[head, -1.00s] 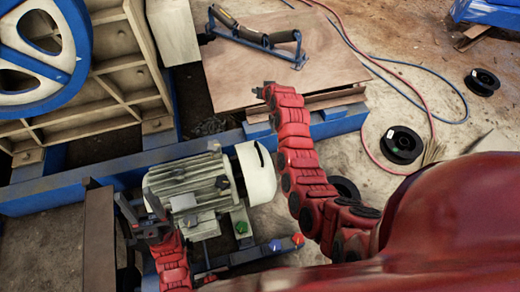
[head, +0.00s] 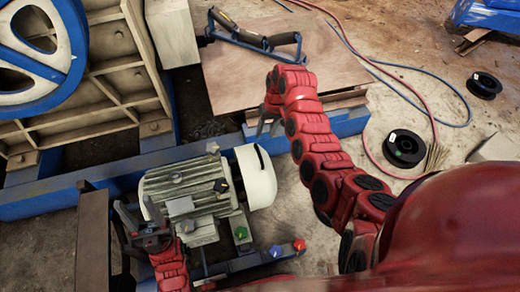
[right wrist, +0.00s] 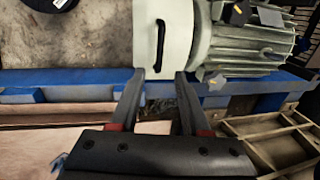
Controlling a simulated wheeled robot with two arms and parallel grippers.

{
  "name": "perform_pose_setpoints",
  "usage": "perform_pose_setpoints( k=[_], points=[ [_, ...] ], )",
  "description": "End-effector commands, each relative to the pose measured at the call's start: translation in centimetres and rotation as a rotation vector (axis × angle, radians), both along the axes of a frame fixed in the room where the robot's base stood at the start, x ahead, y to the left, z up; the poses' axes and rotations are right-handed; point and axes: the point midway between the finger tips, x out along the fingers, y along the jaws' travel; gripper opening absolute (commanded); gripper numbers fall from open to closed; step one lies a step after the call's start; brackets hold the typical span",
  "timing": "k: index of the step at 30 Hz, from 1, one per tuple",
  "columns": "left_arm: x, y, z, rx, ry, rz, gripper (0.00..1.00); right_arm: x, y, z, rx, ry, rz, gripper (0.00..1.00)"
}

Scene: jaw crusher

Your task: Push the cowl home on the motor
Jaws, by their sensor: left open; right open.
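The motor (head: 185,190) is grey and finned, lying on its side on a stand. The cream-white cowl (head: 257,177) sits at its right end; I cannot tell whether a gap is left between them. In the right wrist view, the cowl (right wrist: 165,30) with its dark slot is straight ahead, and the motor (right wrist: 245,50) is to its right. My right gripper (head: 268,126) is open and empty just beyond the cowl; its fingertips (right wrist: 160,76) appear near the cowl's lower edge in the wrist view. My left gripper (head: 134,212) is open at the motor's left end.
A blue beam (head: 50,200) runs behind the motor. Red and blue knobs (head: 298,245) are below the cowl. Black spools (head: 405,148) and hoses lie on the floor at right.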

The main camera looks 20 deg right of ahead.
Motion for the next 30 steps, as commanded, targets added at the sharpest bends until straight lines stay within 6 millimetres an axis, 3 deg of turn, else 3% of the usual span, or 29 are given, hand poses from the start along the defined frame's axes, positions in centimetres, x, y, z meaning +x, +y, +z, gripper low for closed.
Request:
perform_pose_setpoints(
  k=[3, 16, 22, 30],
  points=[
    [0.0, 0.0, -0.2, 0.000, 0.000, 0.000, 0.50, -0.1, 0.5, -2.7, -0.001, 0.003, 0.000, 0.47],
    [0.0, 0.0, -2.1, 0.000, 0.000, 0.000, 0.50, 0.0, 1.9, -9.6, -0.002, 0.001, 0.002, 0.47],
    [0.0, 0.0, -2.5, 0.000, 0.000, 0.000, 0.50, 0.2, 2.0, -10.7, -0.002, -0.006, -0.001, 0.47],
    [0.0, 0.0, -2.5, 0.000, 0.000, 0.000, 0.50, 0.1, 2.1, -10.9, -0.001, -0.005, -0.002, 0.47]
  ],
)
